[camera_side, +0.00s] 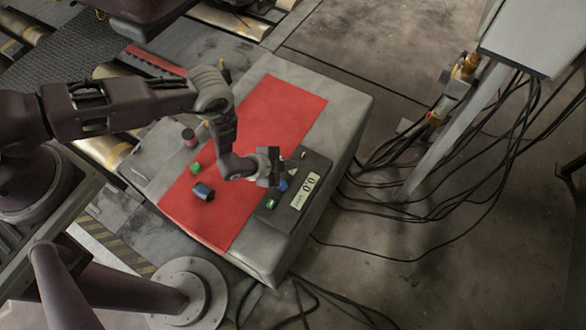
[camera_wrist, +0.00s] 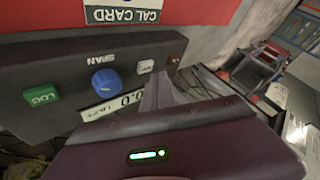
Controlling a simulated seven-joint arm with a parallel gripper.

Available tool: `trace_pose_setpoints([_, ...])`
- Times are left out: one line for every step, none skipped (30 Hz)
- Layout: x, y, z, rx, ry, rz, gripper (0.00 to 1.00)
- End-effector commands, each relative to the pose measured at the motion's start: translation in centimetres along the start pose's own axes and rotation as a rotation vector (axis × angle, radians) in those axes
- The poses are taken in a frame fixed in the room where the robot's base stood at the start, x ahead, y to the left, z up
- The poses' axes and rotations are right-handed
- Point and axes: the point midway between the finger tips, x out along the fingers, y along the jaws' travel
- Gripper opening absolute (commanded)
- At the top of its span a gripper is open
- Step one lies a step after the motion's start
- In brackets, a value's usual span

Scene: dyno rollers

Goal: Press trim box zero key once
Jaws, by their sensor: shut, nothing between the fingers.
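The trim box (camera_side: 318,166) is a dark box at the right edge of the red mat, with a light display (camera_side: 305,191) reading about 0.0. In the wrist view its panel (camera_wrist: 65,75) carries a green LOG key (camera_wrist: 40,95), a blue SPAN knob (camera_wrist: 106,81) and a small white key (camera_wrist: 146,66). The white key's marking is too small to read. My gripper (camera_wrist: 157,82) is shut and empty, its tips just in front of the white key; contact cannot be told. In the side view my gripper (camera_side: 275,178) hangs over the box's left part.
The red mat (camera_side: 285,105) lies on a grey padded block (camera_side: 345,105). A dark blue cylinder (camera_side: 203,191), a green item (camera_side: 195,168) and a dark red-topped cylinder (camera_side: 189,136) stand on the block's left side. Black cables (camera_side: 400,215) lie on the floor to the right.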

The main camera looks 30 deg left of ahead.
Motion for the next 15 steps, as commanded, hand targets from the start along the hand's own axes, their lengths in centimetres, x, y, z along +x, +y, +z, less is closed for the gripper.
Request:
trace_pose_setpoints([-0.1, -0.1, -0.1, 0.0, 0.0, 0.0, 0.0])
trace_pose_setpoints([-0.3, -0.3, -0.3, 0.0, 0.0, 0.0, 0.0])
trace_pose_setpoints([-0.6, -0.5, -0.5, 0.0, 0.001, -0.001, 0.0])
trace_pose_setpoints([-0.8, -0.6, -0.6, 0.0, 0.0, 0.0, 0.0])
trace_pose_setpoints([-1.0, -0.8, -0.8, 0.0, 0.0, 0.0, 0.0])
trace_pose_setpoints([-1.3, -1.0, -1.0, 0.0, 0.0, 0.0, 0.0])
trace_pose_setpoints([-1.5, -1.1, -1.2, 0.0, 0.001, 0.0, 0.0])
trace_pose_setpoints([-1.7, -1.3, -1.3, 0.0, 0.001, 0.0, 0.0])
trace_pose_setpoints([-2.0, -1.5, -1.6, 0.001, 0.001, -0.001, 0.0])
trace_pose_setpoints([-2.2, -1.6, -1.7, 0.001, 0.0, 0.0, 0.0])
trace_pose_setpoints([-2.4, -1.8, -1.8, 0.001, 0.001, 0.0, 0.0])
trace_pose_setpoints([-2.7, -2.0, -2.0, 0.001, 0.0, 0.0, 0.0])
trace_pose_setpoints([-2.9, -2.1, -2.2, 0.001, 0.001, 0.0, 0.0])
trace_pose_setpoints([-3.0, -2.3, -2.3, 0.001, 0.001, 0.0, 0.0])
trace_pose_setpoints([-3.2, -2.4, -2.4, 0.0, 0.001, 0.0, 0.0])
